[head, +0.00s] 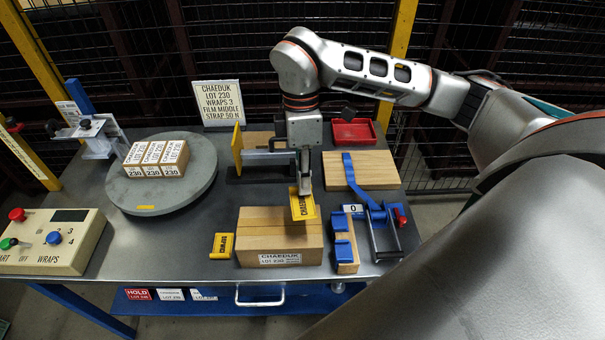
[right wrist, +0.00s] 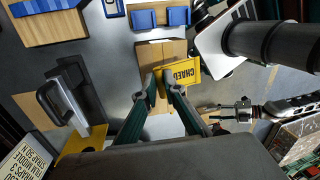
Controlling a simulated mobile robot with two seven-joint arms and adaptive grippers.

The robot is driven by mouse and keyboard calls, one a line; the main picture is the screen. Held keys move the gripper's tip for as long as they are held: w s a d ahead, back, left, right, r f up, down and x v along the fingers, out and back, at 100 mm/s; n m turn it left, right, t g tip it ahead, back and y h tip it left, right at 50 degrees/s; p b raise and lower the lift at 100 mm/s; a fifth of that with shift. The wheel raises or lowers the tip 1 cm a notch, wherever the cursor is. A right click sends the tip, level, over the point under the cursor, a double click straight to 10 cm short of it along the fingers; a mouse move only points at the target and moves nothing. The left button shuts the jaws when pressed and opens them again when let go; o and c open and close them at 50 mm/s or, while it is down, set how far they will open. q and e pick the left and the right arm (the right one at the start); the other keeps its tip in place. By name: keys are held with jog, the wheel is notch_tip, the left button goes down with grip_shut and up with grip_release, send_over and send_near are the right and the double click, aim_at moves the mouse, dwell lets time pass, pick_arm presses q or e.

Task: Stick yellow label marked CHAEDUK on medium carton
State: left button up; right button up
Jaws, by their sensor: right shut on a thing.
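The yellow label (head: 303,205), with dark lettering, is held in my right gripper (head: 304,188) over the right part of the carton's top. In the right wrist view the label (right wrist: 182,73) reads CHAED before a finger covers the rest. The fingers (right wrist: 163,84) are shut on its edge. The brown carton (head: 262,228) lies flat at the table's front and bears a white CHAEDUK LOT sticker on its front face. It shows beneath the label in the right wrist view (right wrist: 160,48). Whether the label touches the carton cannot be told.
A second yellow piece (head: 222,246) lies left of the carton. A blue strap device (head: 372,215) stands close on its right. A round turntable (head: 163,190) carries small cartons (head: 157,158). A red tray (head: 354,132) and wooden board (head: 361,170) are behind. A control box (head: 50,240) is far left.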

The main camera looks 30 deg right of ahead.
aim_at(307, 203)
pick_arm(q)
jog(key=shift+s+d, duration=0.1)
jog(key=shift+d, duration=0.4)
pick_arm(e)
jog(key=shift+s+d+m, duration=0.15)
jog(key=shift+d+m, duration=0.35)
jog(key=shift+m, duration=0.2)
jog(key=shift+f+b, duration=1.4)
jog(key=shift+f, duration=1.15)
pick_arm(q)
jog(key=shift+s+f+b, duration=0.2)
jog(key=shift+f+b, duration=0.1)
jog(key=shift+f, duration=0.9)
jog(key=shift+s+f+b, duration=0.15)
jog(key=shift+f+b, duration=0.15)
jog(key=shift+f, duration=0.85)
pick_arm(e)
jog(key=shift+f, duration=1.55)
pick_arm(q)
jog(key=shift+f, duration=0.2)
pick_arm(e)
jog(key=shift+f, duration=0.5)
jog(key=o, duration=0.7)
pick_arm(q)
jog(key=shift+s, duration=0.1)
